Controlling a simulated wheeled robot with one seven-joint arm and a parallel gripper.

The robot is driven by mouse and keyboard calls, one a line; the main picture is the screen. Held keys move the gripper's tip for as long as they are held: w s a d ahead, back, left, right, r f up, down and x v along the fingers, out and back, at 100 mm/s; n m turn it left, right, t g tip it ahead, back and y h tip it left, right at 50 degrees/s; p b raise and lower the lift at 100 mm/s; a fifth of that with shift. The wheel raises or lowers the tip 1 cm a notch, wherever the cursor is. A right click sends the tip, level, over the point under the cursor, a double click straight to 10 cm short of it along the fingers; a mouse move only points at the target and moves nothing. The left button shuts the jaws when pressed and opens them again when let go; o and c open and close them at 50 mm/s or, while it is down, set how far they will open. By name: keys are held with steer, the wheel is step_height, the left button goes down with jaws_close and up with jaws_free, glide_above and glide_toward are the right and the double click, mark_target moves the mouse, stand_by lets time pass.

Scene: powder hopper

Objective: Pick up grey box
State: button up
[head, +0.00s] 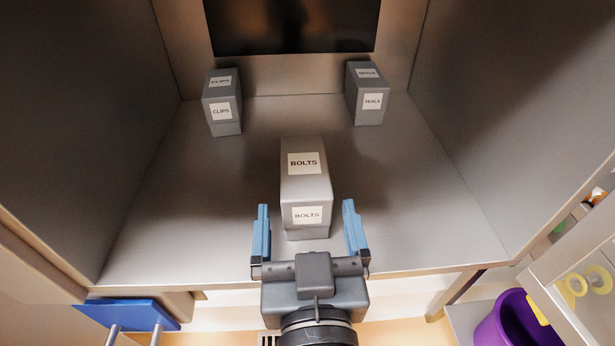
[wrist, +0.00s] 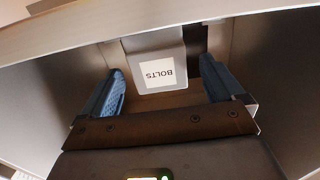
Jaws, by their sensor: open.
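A grey box labelled BOLTS (head: 306,185) stands on the metal floor of the hopper, near the front and in the middle. Two more grey boxes stand farther back: one labelled CLIPS (head: 222,100) at the left and one labelled SEALS (head: 368,94) at the right. My gripper (head: 306,222) is open, with its blue fingers on either side of the front end of the BOLTS box. Gaps show between the fingers and the box. In the wrist view, the BOLTS box (wrist: 155,55) appears upside down between the spread fingers.
Tall metal walls (head: 75,130) close in the hopper at left and right. A dark opening (head: 292,25) is in the back wall. The floor (head: 190,200) around the BOLTS box is clear. A purple bucket (head: 507,322) and a blue panel (head: 128,313) are outside, below the front edge.

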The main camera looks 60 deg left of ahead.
mark_target(305, 186)
steer(key=p+x, duration=0.1)
steer(key=x, duration=0.5)
steer(key=shift+w, duration=0.1)
steer(key=c, duration=1.2)
steer(key=shift+c, duration=0.2)
